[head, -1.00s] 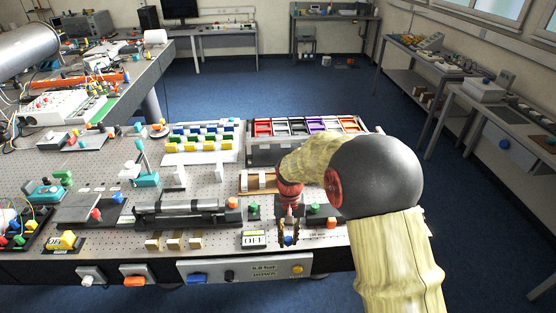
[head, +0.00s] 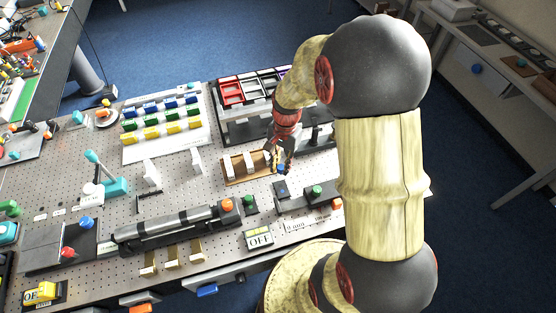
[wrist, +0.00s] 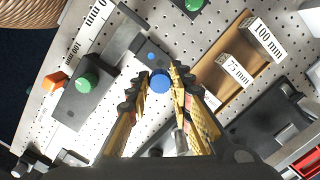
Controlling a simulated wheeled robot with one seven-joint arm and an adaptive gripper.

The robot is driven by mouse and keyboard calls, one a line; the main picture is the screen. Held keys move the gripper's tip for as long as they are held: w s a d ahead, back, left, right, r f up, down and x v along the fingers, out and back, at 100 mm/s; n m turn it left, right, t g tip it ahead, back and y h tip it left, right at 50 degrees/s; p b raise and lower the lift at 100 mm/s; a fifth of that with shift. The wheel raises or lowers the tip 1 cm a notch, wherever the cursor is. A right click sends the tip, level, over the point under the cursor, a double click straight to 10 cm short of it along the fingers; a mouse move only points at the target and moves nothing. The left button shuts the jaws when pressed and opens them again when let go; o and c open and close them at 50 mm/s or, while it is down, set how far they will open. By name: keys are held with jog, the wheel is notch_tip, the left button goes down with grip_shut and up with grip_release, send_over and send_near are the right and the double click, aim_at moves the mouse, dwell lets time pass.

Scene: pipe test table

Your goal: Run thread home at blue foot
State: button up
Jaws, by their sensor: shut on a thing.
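My gripper (head: 279,163) points down over the perforated table near the wooden rack. In the wrist view its two fingers (wrist: 159,78) close on the round blue foot (wrist: 160,82), which sits between the fingertips. In the head view the blue foot (head: 281,168) shows small at the fingertips. A dark block (wrist: 150,53) with a small blue dot lies beyond the foot in the wrist view; I cannot tell whether they touch. Any thread under the foot is hidden. A small grey metal piece (wrist: 181,142) shows between the fingers nearer the palm; its nature is unclear.
The wooden rack (head: 240,168) with white pieces and length labels is close beside my gripper. A green knob (wrist: 87,82) on a dark base stands on the other side.

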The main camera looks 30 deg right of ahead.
jog(key=shift+a, duration=0.15)
notch_tip(320, 180, down, 6)
jog(key=b, duration=0.3)
jog(key=shift+r, duration=0.25)
jog(key=shift+p, duration=0.35)
dwell(0.7)
jog(key=shift+f+b, duration=0.65)
jog(key=shift+f, duration=1.15)
dwell(2.2)
jog(key=m+p, duration=0.1)
jog(key=m, duration=0.2)
jog(key=shift+s+r+p, duration=0.1)
jog(key=shift+r+p, duration=0.05)
jog(key=shift+p, duration=0.2)
jog(key=shift+m+t, duration=0.3)
jog(key=shift+m, duration=0.8)
